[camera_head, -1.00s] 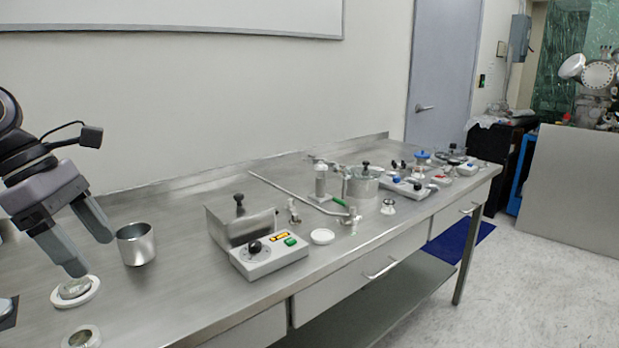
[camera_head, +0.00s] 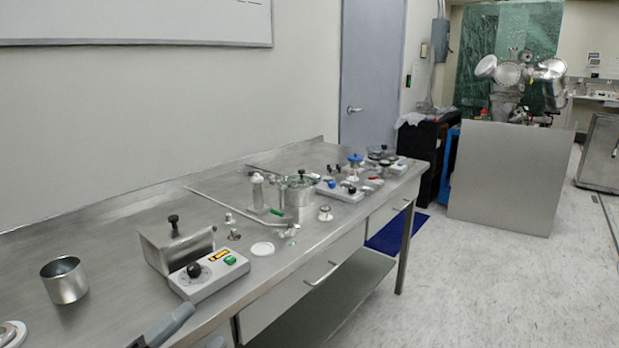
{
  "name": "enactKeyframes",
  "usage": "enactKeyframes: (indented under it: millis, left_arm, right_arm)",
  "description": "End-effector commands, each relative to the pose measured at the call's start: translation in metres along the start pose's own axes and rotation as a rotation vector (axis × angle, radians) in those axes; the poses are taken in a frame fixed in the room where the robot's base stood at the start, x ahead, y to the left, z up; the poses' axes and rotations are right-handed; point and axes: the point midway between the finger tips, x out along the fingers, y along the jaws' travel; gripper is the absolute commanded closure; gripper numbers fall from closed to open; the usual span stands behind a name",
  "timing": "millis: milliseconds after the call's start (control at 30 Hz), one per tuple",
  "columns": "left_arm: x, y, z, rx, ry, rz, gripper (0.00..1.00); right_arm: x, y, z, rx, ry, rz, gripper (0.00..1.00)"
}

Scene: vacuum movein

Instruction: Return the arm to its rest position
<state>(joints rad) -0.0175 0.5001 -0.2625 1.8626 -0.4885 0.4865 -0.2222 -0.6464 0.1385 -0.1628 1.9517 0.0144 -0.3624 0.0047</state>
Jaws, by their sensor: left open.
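My left gripper (camera_head: 200,327) shows only at the bottom edge of the head view, in front of the bench's front edge. Two grey fingers show, apart, with nothing between them. The rest of the gripper and its arm are cut off by the frame. The gripper is apart from the control box (camera_head: 208,273) and the metal cup (camera_head: 64,280), both on the bench behind it. My right gripper is not in view.
A round white-rimmed part (camera_head: 12,333) lies at the lower left. Floor (camera_head: 480,290) to the right is clear.

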Motion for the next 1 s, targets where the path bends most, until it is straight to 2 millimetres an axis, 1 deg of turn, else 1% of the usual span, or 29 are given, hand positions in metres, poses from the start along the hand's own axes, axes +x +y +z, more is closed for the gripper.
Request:
enactKeyframes:
  millis: [33,67,133,167,200,233,333,400,500,600,700,1000]
  left_arm:
    - [-0.012,0.015,0.007,-0.125,-0.114,-0.001,0.27]
    - [-0.02,0.025,0.011,-0.196,-0.182,-0.001,0.27]
    - [-0.043,0.051,0.021,-0.364,-0.347,0.006,0.27]
    - [-0.055,0.063,0.023,-0.436,-0.417,0.01,0.27]
    - [-0.071,0.08,0.025,-0.532,-0.513,0.017,0.27]
    - [-0.084,0.093,0.025,-0.603,-0.585,0.024,0.27]
    - [-0.13,0.135,0.017,-0.825,-0.813,0.049,0.27]
    - [-0.16,0.161,0.005,-0.956,-0.951,0.068,0.27]
    - [-0.193,0.188,-0.013,-1.1,-1.103,0.092,0.27]
    - [-0.213,0.203,-0.027,-1.185,-1.196,0.107,0.27]
    - [-0.222,0.209,-0.034,-1.221,-1.236,0.114,0.27]
    - [-0.223,0.21,-0.034,-1.224,-1.239,0.117,0.27]
  right_arm:
    - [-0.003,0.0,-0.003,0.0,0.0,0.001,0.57]
    - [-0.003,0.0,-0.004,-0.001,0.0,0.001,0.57]
    - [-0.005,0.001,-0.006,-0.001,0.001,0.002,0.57]
    - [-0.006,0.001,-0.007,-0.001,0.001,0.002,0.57]
    - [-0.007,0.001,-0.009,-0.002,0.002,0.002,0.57]
    - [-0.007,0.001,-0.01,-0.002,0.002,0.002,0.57]
    - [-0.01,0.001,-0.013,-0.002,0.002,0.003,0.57]
    - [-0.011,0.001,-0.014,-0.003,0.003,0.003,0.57]
    - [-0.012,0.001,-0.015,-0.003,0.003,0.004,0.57]
    - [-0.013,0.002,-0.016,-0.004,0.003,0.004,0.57]
    - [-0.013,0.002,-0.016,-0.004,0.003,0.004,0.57]
    - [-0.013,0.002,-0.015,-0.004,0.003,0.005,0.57]
